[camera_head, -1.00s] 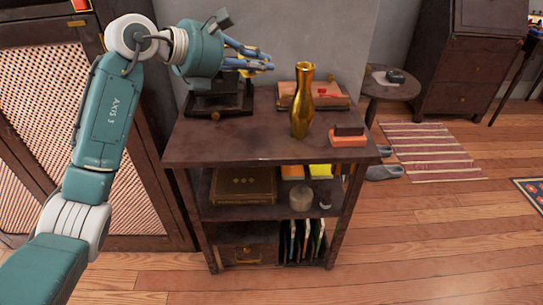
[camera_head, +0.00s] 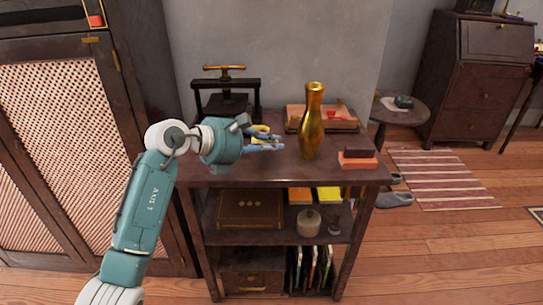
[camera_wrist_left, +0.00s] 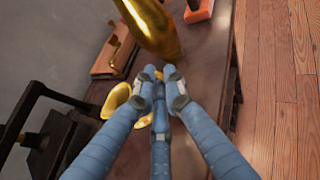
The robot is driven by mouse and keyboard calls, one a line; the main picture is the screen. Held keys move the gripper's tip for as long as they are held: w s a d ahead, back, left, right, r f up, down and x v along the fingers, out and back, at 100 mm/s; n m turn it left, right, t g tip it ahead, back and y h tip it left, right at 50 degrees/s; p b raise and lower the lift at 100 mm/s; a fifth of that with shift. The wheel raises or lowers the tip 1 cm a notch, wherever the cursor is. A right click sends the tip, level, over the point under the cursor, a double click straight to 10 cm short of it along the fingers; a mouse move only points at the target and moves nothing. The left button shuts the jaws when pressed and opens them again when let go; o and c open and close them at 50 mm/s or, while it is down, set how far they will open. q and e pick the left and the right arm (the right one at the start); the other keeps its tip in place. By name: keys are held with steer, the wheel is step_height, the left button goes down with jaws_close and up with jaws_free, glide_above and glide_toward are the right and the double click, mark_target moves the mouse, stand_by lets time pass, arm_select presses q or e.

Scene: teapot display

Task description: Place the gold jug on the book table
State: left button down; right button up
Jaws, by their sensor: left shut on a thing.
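My left gripper (camera_head: 272,141) is shut on a small gold jug (camera_head: 262,129) over the left part of the book table (camera_head: 222,180), a dark wooden table with shelves. In the left wrist view, the jug's curved gold part (camera_wrist_left: 116,100) shows beside the blue fingers (camera_wrist_left: 160,82), which hide most of it. Whether the jug touches the tabletop is unclear. A tall gold vase (camera_head: 313,125) stands upright on the table, right of the fingertips and apart from them in the head view. My right gripper is out of view.
A dark screw press (camera_head: 226,85) stands at the back left of the tabletop. A brown box (camera_head: 345,125) lies behind the vase, and stacked orange and dark blocks (camera_head: 357,162) lie at the right. The front middle of the tabletop is clear.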

arm_select(q)
steer(key=shift+f, duration=1.6)
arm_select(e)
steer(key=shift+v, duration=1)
arm_select(q)
steer(key=c, duration=1.8)
jaws_free()
